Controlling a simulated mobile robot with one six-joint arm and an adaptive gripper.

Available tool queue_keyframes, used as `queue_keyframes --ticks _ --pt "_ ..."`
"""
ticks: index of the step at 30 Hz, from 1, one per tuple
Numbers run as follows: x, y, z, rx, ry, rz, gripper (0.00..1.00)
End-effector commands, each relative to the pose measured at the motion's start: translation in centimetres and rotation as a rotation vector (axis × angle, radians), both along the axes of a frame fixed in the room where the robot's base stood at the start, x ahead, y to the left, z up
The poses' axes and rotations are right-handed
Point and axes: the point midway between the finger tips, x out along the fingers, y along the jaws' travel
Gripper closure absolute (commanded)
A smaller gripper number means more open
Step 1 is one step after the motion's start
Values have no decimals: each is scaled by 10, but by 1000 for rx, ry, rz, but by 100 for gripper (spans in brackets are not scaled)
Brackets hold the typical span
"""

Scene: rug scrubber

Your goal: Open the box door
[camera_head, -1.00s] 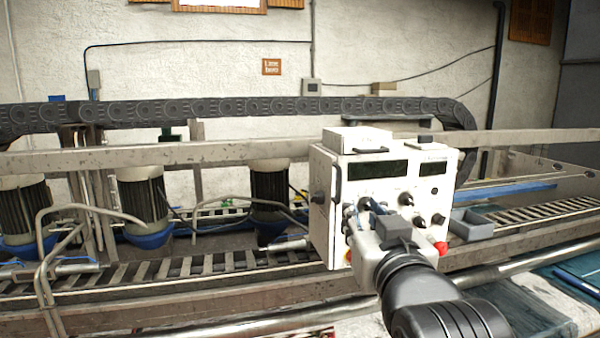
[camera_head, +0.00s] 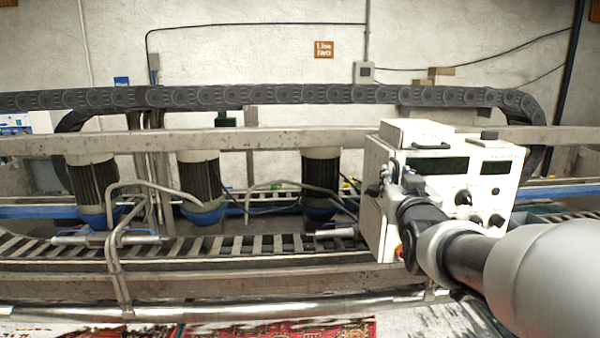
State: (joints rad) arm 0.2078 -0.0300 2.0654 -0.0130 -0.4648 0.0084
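The white control box (camera_head: 473,175) stands at the right, in front of the beam. Its front face, with dark display windows and black knobs, looks shut. A dark knob sticks out on its left side (camera_head: 374,190). My gripper (camera_head: 390,178) is at the left edge of the front face, where a dark upright handle showed earlier. My arm reaches in from the lower right and covers the lower left of the front. The handle is mostly hidden, so I cannot tell whether my gripper touches it or whether its fingers are open or shut.
A dark cable chain (camera_head: 270,95) runs above a long metal beam (camera_head: 290,138) behind the box. Several motors, including a middle one (camera_head: 200,180), stand at the left above a slatted conveyor (camera_head: 230,247). A bent metal pipe (camera_head: 114,250) rises in front. A red patterned rug (camera_head: 280,328) lies below.

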Motion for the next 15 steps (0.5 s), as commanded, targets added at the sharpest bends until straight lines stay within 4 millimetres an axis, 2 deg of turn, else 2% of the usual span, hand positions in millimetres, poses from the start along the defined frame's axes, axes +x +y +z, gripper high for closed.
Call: queue_keyframes --ticks 10,15 --pt "5 -1 0 0 0 0 73" --pt "5 -1 0 0 0 0 83"
